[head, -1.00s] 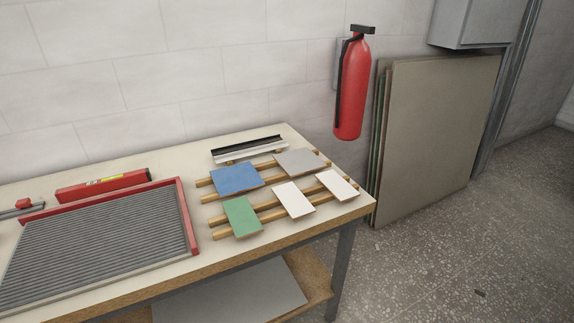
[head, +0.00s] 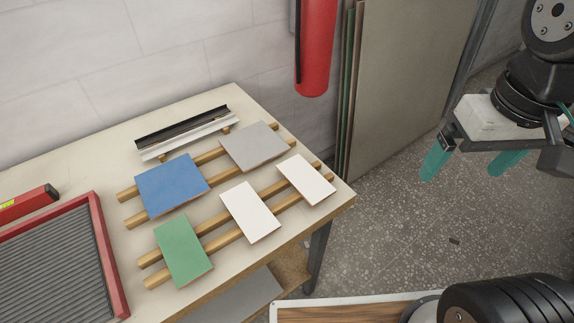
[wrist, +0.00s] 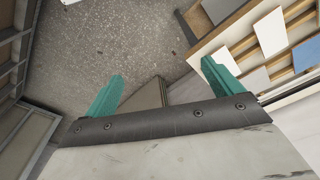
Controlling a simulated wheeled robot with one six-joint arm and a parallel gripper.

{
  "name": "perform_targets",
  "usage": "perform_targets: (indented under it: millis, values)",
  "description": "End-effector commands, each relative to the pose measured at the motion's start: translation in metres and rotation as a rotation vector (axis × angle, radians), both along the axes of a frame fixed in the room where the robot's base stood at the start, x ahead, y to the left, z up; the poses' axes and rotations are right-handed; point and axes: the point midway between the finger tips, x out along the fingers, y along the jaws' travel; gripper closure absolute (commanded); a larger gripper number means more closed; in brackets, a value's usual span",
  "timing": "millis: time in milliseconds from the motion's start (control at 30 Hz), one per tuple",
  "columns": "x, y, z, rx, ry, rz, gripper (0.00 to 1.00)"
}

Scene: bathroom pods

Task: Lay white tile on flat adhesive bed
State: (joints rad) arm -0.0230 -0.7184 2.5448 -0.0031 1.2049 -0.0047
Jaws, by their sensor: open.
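Two white tiles lie on wooden battens on the workbench in the head view, one in the middle (head: 250,212) and one nearer the bench's right corner (head: 306,179). A white tile (wrist: 270,32) also shows at upper right in the wrist view. My gripper (head: 470,168) is open and empty, with teal fingers, over the floor to the right of the bench and apart from the tiles. Its fingers also show spread in the wrist view (wrist: 160,75). A red-framed bed (head: 112,262) with a ridged grey surface is at left, partly cut off.
Blue (head: 172,187), green (head: 183,251) and grey (head: 254,146) tiles share the battens. A metal profile (head: 187,133) lies behind them. A red extinguisher (head: 316,50) hangs on the wall near leaning boards (head: 405,90).

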Motion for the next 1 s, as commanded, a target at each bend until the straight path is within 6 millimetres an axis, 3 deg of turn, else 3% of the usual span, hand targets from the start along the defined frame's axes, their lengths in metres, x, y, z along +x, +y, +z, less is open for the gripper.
perform_targets:
  millis: [167,300,500,733,1000]
  values:
    - [0.048,0.024,-0.013,-0.003,0.034,0.111,0.06]
    - [0.094,0.066,-0.036,-0.009,0.059,0.247,0.06]
    - [0.143,0.132,-0.086,-0.020,0.089,0.419,0.06]
    - [0.167,0.185,-0.134,-0.029,0.106,0.539,0.06]
    - [0.172,0.197,-0.162,-0.032,0.110,0.567,0.06]
